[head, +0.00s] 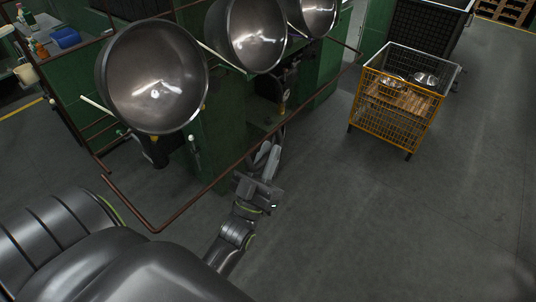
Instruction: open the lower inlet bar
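A reddish-brown bar (203,192) runs low in front of the green machine, from a bent corner at the lower left up toward the right; I take it for the lower inlet bar. My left gripper (269,153) is at the middle of this bar, its fingers pointing up toward it. The fingers look somewhat apart, but the view does not show whether they touch or enclose the bar. My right gripper is not in view.
Large metal bowls (155,78) hang above the bar on the green machine (222,130). A yellow wire cart (394,108) with metal bowls inside stands to the right. The grey floor (400,225) at the lower right is clear.

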